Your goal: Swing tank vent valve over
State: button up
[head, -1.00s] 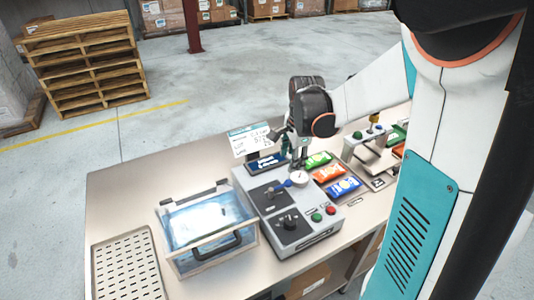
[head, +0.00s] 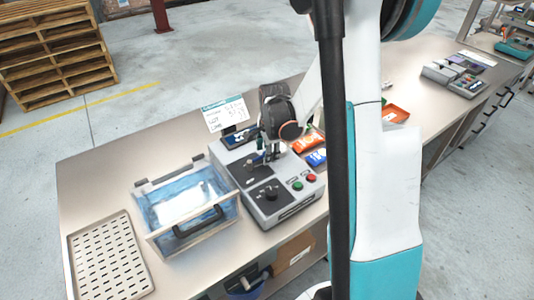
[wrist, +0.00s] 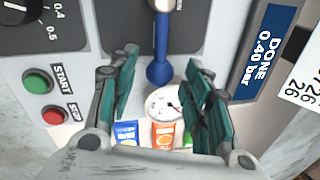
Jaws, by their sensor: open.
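The vent valve lever with its blue knob (wrist: 160,73) shows in the wrist view on the control box (head: 232,175), its metal stem running up the picture. My gripper (wrist: 162,60) is open, with its teal-padded fingers on either side of the blue knob in that view; I cannot tell whether either touches it. In the head view my gripper (head: 266,152) hangs over the back part of the box and hides much of the lever. The clear blue tank (head: 165,248) with a dark handle stands left of the box.
A round pressure gauge (wrist: 158,100) sits near the knob. The display (wrist: 262,45) reads DONE 0.40 bar. Green START (wrist: 37,80) and red STOP (wrist: 52,115) buttons are on the box. Coloured packets (head: 308,141) lie right of it. A perforated tray (head: 72,262) lies at left.

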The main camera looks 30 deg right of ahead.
jog(key=shift+f, duration=0.3)
grip_shut()
